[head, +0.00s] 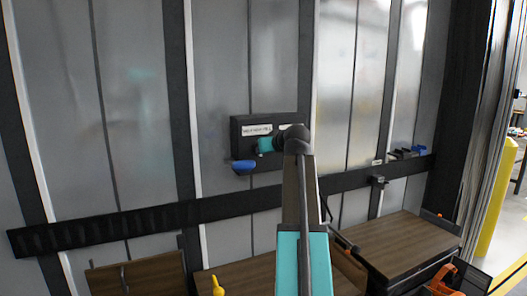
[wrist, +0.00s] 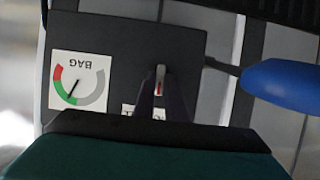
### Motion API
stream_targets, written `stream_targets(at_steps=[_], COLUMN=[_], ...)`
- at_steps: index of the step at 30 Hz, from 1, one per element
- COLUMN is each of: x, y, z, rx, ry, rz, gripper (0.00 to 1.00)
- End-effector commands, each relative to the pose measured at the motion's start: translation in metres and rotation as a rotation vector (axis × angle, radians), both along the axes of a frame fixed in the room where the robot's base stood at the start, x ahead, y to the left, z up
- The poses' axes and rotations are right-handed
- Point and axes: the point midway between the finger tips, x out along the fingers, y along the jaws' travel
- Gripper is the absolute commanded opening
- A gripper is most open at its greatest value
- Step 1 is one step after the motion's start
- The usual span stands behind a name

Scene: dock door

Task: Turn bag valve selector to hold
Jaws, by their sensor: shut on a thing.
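The bag valve selector (wrist: 160,76) is a small narrow lever with a white and red mark on a dark panel (wrist: 190,45). My gripper (wrist: 162,100) is shut on it, with one dark finger on each side. The panel is mounted on the wall in the head view (head: 236,125), where my arm and gripper hide its right part and the selector. A square BAG gauge (wrist: 88,62), upside down in the wrist view, has its needle on the green part. A white label (wrist: 130,109) by the selector is mostly hidden by my gripper, so its positions cannot be read.
A blue handle (head: 243,167) sticks out below the panel, close to my gripper; it also shows in the wrist view (wrist: 283,84). A black rail (head: 150,218) runs along the wall. Brown-topped boxes (head: 395,243) and a yellow object (head: 217,287) stand below.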

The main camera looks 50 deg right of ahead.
Motion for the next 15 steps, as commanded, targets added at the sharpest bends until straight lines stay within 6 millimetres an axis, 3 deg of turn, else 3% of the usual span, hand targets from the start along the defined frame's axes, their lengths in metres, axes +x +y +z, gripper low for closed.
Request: stream_targets(at_steps=[1, 4, 15], x=[-0.0003, -0.0002, -0.0012], y=[-0.0001, -0.0001, 0.0004], z=[-0.0008, -0.0007, 0.0001], rx=[0.001, 0.002, 0.001], ry=[0.002, 0.002, 0.000], rz=[0.000, 0.000, 0.000], gripper=[0.13, 0.29, 0.30])
